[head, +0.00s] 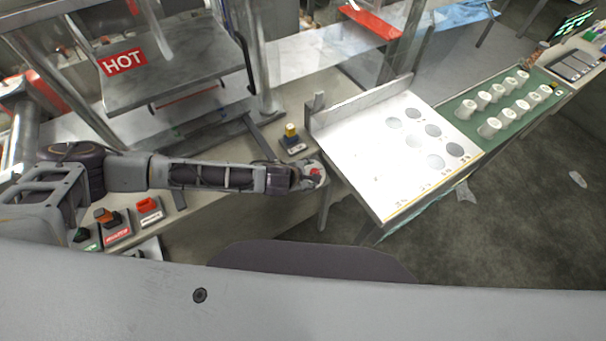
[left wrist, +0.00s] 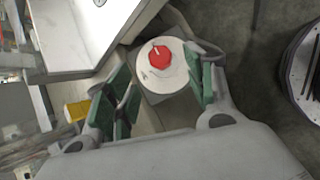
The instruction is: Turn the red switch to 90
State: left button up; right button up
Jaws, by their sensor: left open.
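The red switch (left wrist: 159,57) is a red knob on a round white dial plate (left wrist: 174,76). In the left wrist view it sits between the open fingers of my left gripper (left wrist: 158,88), a little beyond them. A small light mark shows on the knob's upper left edge; the dial's numbers are too small to read. In the head view the red switch (head: 315,172) is at the end of my left arm, partly covered by my left gripper (head: 308,176). I cannot tell whether the fingers touch the knob. My right gripper is in neither view.
A yellow button (head: 290,130) on a grey base stands just behind the gripper. A white board with grey discs (head: 400,165) lies to the right, with several white cups (head: 490,128) beyond. A press marked HOT (head: 165,75) stands at the back left. Several coloured switches (head: 118,226) are at the front left.

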pick_arm(q)
jog(key=shift+v, duration=2)
